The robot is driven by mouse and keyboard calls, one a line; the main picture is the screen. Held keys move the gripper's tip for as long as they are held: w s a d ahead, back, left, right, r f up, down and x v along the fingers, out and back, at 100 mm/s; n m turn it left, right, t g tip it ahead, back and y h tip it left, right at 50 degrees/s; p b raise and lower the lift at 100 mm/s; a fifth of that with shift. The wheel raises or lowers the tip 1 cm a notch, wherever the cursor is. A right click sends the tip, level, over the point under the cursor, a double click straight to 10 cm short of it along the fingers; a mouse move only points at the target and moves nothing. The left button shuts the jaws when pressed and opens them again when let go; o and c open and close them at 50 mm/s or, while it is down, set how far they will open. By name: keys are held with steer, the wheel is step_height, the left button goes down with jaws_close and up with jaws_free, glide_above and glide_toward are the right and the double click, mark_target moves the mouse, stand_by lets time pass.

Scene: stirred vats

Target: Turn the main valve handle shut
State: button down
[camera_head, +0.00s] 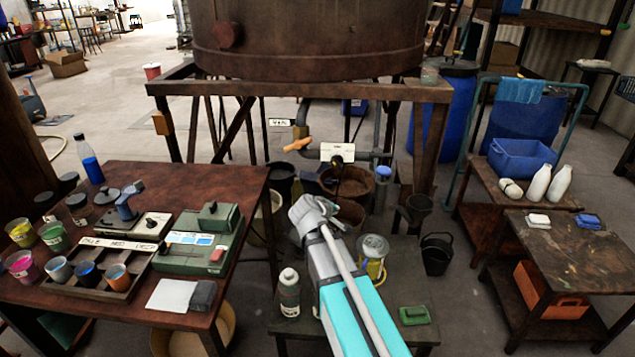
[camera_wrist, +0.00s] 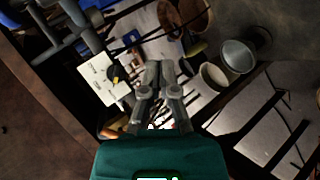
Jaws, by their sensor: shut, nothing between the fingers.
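The orange valve handle (camera_head: 298,144) sits on the grey pipe below the big rusty vat, under a small white label (camera_head: 279,122) whose writing I cannot read surely. In the wrist view an orange piece, likely this handle (camera_wrist: 109,133), shows at the lower left, partly covered by my gripper's body. My gripper (camera_wrist: 160,68) is shut with its fingertips together and nothing between them. Its fingers are apart from the orange piece in that picture. In the head view my arm reaches up toward the pipe, and I cannot make out the fingers.
A white plate (camera_head: 338,152) hangs by the pipe, right of the handle, with a dark fitting before it. Brown buckets (camera_head: 347,184) stand below. A low table with a bottle (camera_head: 289,292) and a green item (camera_head: 414,315) lies under my arm. A cluttered table (camera_head: 190,180) stands left.

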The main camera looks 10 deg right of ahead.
steer(key=s+a+f+m+g+y, duration=0.2)
steer(key=s, duration=0.4)
steer(key=s+a+f+m+g+y, duration=0.2)
steer(key=s+f+g+y, duration=0.1)
steer(key=s, duration=0.4)
steer(key=s+a+f+m+g+y, duration=0.2)
steer(key=s+f+g, duration=0.1)
steer(key=s, duration=0.4)
steer(key=shift+s+a+m+y, duration=0.15)
steer(key=shift+a+m+y, duration=0.15)
steer(key=shift+m, duration=0.1)
steer(key=shift+s+f, duration=0.1)
